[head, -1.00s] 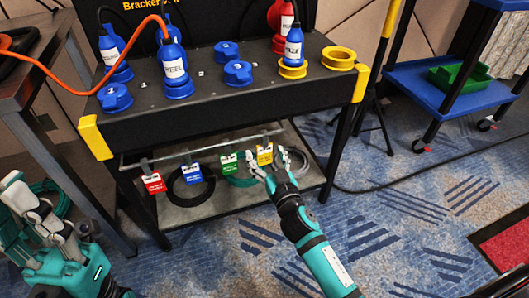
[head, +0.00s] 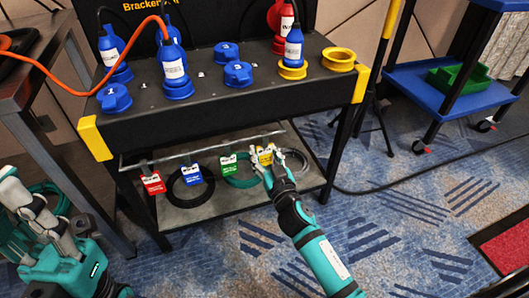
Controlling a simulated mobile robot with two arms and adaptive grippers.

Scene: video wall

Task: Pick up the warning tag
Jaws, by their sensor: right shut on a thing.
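Four coloured warning tags hang in a row from the grey rail (head: 190,153) under the front of the black table: a red tag (head: 153,183), a blue tag (head: 192,174), a green tag (head: 228,164) and a yellow tag (head: 265,154) at the right end. My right gripper (head: 269,160) is shut on the yellow tag, with its fingers covering part of it. The tag is still at the rail; I cannot tell whether it is unhooked. My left gripper (head: 32,205) is at the lower left, far from the tags; its jaw state is unclear.
Coiled cables (head: 190,187) lie on the low shelf (head: 215,205) behind the tags. Blue and yellow connectors stand on the black table (head: 205,90), with an orange cable (head: 105,78) running left. A blue cart (head: 420,90) with a green bin is at right. Carpet in front is clear.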

